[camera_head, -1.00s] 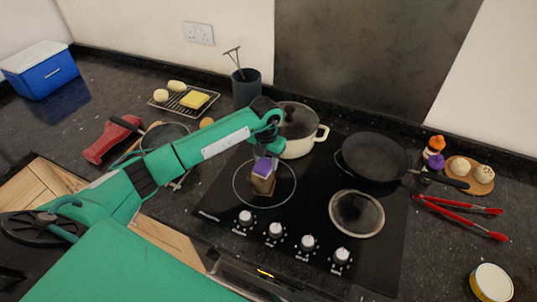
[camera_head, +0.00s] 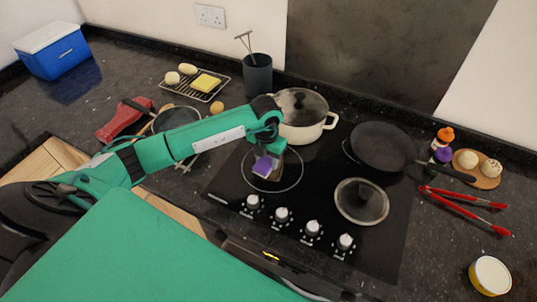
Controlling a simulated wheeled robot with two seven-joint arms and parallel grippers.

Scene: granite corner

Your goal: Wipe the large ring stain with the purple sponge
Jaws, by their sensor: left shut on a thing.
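The purple sponge (camera_head: 263,168) is held in my left gripper (camera_head: 268,155), over the left part of the black hob. My left gripper is shut on it, and the arm comes in from the left. The sponge is inside the outline of a thin pale ring (camera_head: 301,172) on the hob. I cannot tell whether this ring is the stain or a burner marking. Whether the sponge touches the glass is also unclear. The gripper and sponge hide part of the ring. My right gripper is not in view.
A cream pot (camera_head: 303,118) stands right behind the left gripper. A dark pan (camera_head: 382,147) and a glass lid (camera_head: 361,202) lie to the right. Several knobs (camera_head: 282,215) line the hob's front. Red tongs (camera_head: 465,207) lie at the right.

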